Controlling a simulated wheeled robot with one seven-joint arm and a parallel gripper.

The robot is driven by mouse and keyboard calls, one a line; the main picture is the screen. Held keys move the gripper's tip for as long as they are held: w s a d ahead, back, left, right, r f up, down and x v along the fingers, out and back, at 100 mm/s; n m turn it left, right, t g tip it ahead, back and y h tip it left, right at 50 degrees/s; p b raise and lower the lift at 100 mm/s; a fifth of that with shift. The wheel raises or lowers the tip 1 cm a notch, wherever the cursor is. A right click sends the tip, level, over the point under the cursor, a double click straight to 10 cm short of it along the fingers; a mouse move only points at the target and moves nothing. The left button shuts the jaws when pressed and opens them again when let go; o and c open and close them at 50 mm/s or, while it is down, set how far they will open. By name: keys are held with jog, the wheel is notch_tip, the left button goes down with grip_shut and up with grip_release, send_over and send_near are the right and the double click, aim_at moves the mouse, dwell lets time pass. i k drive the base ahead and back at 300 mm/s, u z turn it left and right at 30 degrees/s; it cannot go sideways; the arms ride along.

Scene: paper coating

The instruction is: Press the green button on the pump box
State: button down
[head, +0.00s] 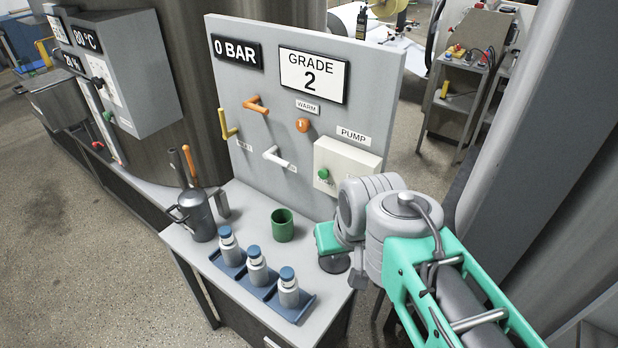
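The pump box (343,156) is a pale box on the right side of the upright grey panel, under a PUMP label (353,136). Its green button (323,174) shows at the left of its front face. My arm's grey joints stand in front of the box's lower right and hide part of it. A teal block with a dark round part below it shows left of these joints; I cannot tell whether it is part of my arm. My gripper's fingers cannot be made out, and no contact with the green button shows.
The panel (225,90) also carries an orange knob (302,125) and orange, yellow and white handles. On the table below are a metal jug (197,214), a green cup (282,224) and a blue rack (262,289) with three bottles. Displays read 0 BAR and GRADE 2.

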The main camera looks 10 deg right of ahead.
aim_at(323, 173)
jog(key=u, duration=0.6)
jog(key=k, duration=0.55)
jog(key=u, duration=1.2)
